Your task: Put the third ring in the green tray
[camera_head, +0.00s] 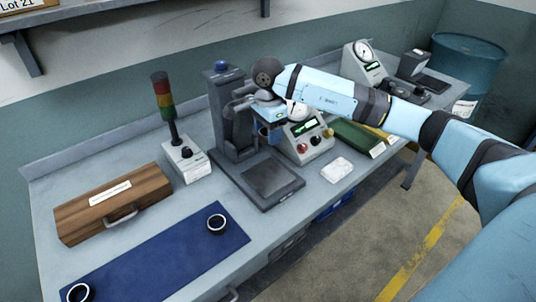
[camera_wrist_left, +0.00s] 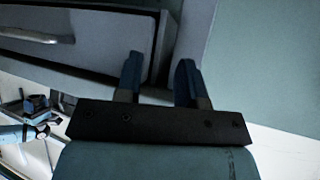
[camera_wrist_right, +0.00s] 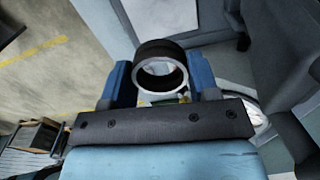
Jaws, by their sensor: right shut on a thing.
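My right gripper (camera_head: 270,122) is shut on a dark ring with a bright inner rim. In the right wrist view the ring (camera_wrist_right: 160,50) sits between the two blue fingers (camera_wrist_right: 160,82). In the head view it shows only partly below the gripper, above the bench. My left gripper (camera_wrist_left: 159,78) is open and empty, outside the head view.
A grey press-like machine (camera_head: 228,120) with a flat base plate stands left of my right gripper. A signal tower (camera_head: 183,158) and wooden case (camera_head: 112,203) stand further left.

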